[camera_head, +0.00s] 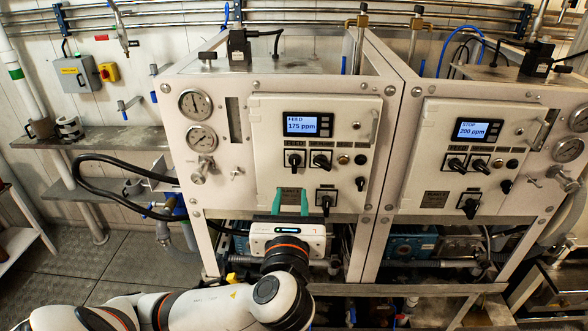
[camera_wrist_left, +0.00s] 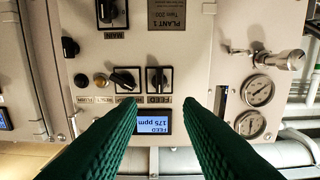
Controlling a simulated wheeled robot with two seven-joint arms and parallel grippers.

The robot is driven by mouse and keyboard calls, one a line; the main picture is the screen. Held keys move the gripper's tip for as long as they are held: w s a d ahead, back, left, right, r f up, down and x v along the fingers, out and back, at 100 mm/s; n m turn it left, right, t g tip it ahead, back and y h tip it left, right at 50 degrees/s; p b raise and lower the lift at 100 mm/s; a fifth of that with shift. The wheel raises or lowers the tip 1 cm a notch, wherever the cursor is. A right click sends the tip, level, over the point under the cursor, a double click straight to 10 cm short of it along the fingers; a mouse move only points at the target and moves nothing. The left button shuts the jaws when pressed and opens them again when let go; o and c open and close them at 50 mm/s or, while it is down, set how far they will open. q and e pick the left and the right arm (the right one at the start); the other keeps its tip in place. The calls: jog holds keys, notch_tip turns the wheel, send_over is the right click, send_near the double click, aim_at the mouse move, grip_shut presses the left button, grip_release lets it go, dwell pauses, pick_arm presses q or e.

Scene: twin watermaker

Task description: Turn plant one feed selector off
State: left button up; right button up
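The plant one panel (camera_head: 262,187) is on the left cabinet, with a lit display (camera_head: 304,124) reading FEED 175 ppm. Its black feed selector (camera_head: 295,160) is the left of two knobs below the display, its handle about vertical. In the left wrist view, where the panel appears upside down, the feed selector (camera_wrist_left: 158,80) shows above the display (camera_wrist_left: 153,122), beside its FEED label. My left gripper (camera_head: 290,193) is open and empty, its green fingers pointing up at the panel, below the selector in the head view. In the wrist view the selector lies between and beyond the fingertips (camera_wrist_left: 160,103).
A tilted knob (camera_head: 321,161) sits just right of the feed selector, and the main knob (camera_head: 326,203) is lower right, near my fingers. Gauges (camera_head: 195,103) are at left. A similar panel (camera_head: 470,155) reading STOP 200 ppm is on the right cabinet. A black hose (camera_head: 105,160) loops at left.

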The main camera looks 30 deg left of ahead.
aim_at(294, 165)
pick_arm(q)
jog(key=b+x, duration=0.3)
jog(key=x, duration=0.6)
jog(key=shift+w+a, duration=0.2)
jog(key=shift+w, duration=0.1)
jog(key=shift+w+a+f, duration=0.1)
jog(key=shift+w+a, duration=0.15)
jog(key=shift+w, duration=0.4)
jog(key=c, duration=0.7)
